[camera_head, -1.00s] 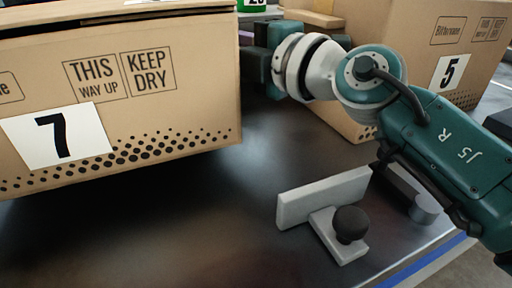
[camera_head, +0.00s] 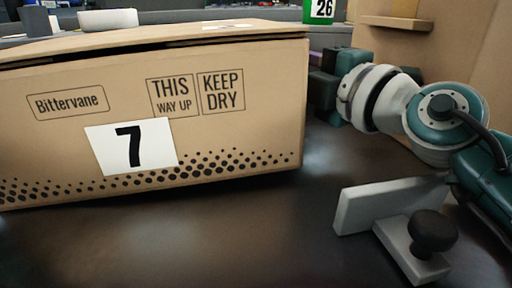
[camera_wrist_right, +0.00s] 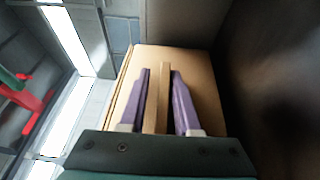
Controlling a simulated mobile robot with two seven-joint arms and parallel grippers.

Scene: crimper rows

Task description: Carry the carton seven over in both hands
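Carton seven (camera_head: 225,125) is a brown box with a white "7" label. It fills the left and middle of the head view, its left end cut off by the frame. Dark shadow runs beneath its lower edge, and it looks slightly raised above the dark surface (camera_head: 200,240). My right gripper (camera_head: 318,75) is at its right end. In the right wrist view, the two purple fingers of this gripper (camera_wrist_right: 162,85) lie on both sides of a narrow strip on the carton's end (camera_wrist_right: 205,85) and look closed on it. My left gripper is out of view.
A pale stop with a black knob (camera_head: 385,205) stands on the surface, right of the carton and below my right arm. Another brown box (camera_head: 475,75) with a ledge stands at the right back. A green item marked 26 (camera_head: 320,10) and pale objects are behind the carton.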

